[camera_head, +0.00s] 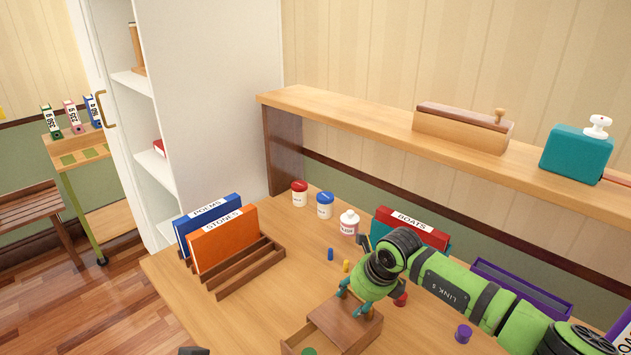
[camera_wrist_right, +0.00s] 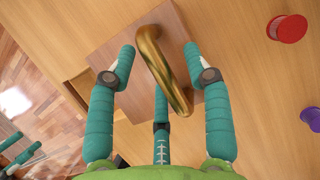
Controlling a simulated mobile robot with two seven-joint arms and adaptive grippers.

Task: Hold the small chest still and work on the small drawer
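The small wooden chest (camera_head: 352,326) stands on the desk at the bottom of the head view. Its small drawer (camera_head: 296,341) is pulled out toward the lower left, with a green round thing (camera_head: 308,351) partly seen inside. In the right wrist view the chest top (camera_wrist_right: 112,50) carries a brass handle (camera_wrist_right: 163,70). My right gripper (camera_wrist_right: 158,58) is over the chest, its teal fingers open on both sides of the handle, with gaps showing. My left gripper (camera_wrist_right: 28,140) shows only at the lower left of the wrist view, its visible fingers apart and empty, away from the chest.
A book rack (camera_head: 262,268) with POEMS and STONES books stands left of the chest. Jars, a bottle (camera_head: 349,222) and small coloured pegs (camera_head: 346,265) lie behind it. A red knob-like piece (camera_head: 400,299) and a purple one (camera_head: 463,333) are at right. A raised shelf (camera_head: 370,125) spans the back.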

